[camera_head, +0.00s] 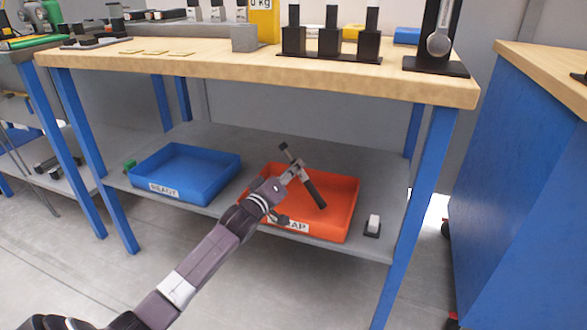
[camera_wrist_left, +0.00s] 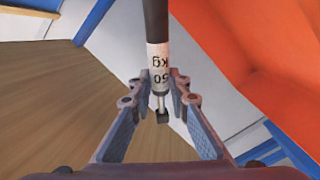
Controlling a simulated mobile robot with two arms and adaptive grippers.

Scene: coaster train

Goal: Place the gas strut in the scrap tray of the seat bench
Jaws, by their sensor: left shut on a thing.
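The gas strut (camera_head: 314,193) is a dark cylinder with a pale band and a thin rod. My left gripper (camera_head: 296,172) is shut on it near its pale section and holds it tilted over the orange scrap tray (camera_head: 343,217) on the lower shelf. The gap between strut and tray floor is hard to judge. In the left wrist view the strut (camera_wrist_left: 156,25) stands between the fingers of the left gripper (camera_wrist_left: 158,85), its white label reading "50 kg". The orange tray (camera_wrist_left: 275,60) fills the right side there. My right gripper is out of view.
A blue tray marked READY (camera_head: 225,172) stands left of the scrap tray. A small black and white item (camera_head: 373,226) sits on the shelf to the right. The wooden bench top (camera_head: 190,60) overhangs the shelf, and a blue leg (camera_head: 415,200) stands at the right.

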